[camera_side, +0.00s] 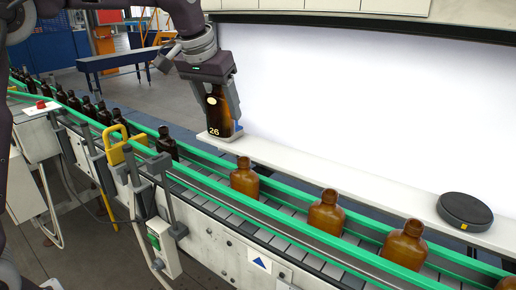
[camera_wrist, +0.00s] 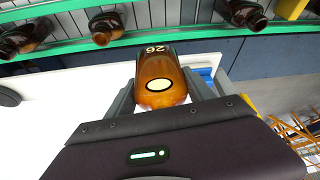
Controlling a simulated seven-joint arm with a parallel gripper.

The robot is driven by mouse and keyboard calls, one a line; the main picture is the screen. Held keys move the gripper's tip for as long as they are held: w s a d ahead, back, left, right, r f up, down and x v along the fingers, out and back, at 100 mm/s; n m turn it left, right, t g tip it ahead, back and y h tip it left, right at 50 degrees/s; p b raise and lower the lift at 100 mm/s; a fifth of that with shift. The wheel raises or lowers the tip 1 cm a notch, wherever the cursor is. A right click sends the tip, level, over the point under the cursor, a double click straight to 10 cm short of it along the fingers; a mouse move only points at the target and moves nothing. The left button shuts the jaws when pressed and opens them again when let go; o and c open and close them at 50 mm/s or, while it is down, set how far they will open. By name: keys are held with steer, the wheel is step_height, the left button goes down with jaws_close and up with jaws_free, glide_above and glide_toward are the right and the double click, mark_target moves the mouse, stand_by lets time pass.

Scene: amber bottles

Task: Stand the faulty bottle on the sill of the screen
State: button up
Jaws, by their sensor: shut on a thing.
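My gripper (camera_side: 224,104) is shut on an amber bottle (camera_side: 217,118) marked 26, with a pale oval spot on its side. The bottle looks about upright over the left end of the white sill (camera_side: 300,163) in front of the bright screen (camera_side: 360,90). Its base is at or just above the sill; I cannot tell whether it touches. In the wrist view the same bottle (camera_wrist: 170,66) sits between the fingers of my gripper (camera_wrist: 161,92), the oval facing the camera. Its neck is hidden by the gripper.
A conveyor with green rails (camera_side: 290,205) runs in front of the sill, carrying amber bottles (camera_side: 326,212) and darker ones at left. A black round disc (camera_side: 464,210) lies on the sill's right end. The sill between disc and held bottle is clear. A yellow bracket (camera_side: 117,150) stands by the rail.

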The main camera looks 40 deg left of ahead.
steer(key=w+d, duration=0.3)
steer(key=d, duration=1.6)
step_height(320, 180, down, 6)
steer(key=shift+m, duration=0.3)
steer(key=w+a, duration=0.2)
steer(key=a, duration=0.2)
steer(key=w+a, duration=0.3)
steer(key=a, duration=0.1)
steer(key=w+a, duration=0.2)
steer(key=a, duration=0.3)
steer(key=shift+w+f, duration=0.1)
steer(key=shift+w, duration=0.05)
steer(key=a, duration=0.1)
steer(key=w+a, duration=0.1)
steer(key=shift+w+a, duration=0.15)
steer(key=shift+a, duration=0.15)
steer(key=shift+w+a+f, duration=0.2)
steer(key=shift+a+f, duration=0.15)
steer(key=shift+f, duration=0.4)
steer(key=shift+f, duration=0.1)
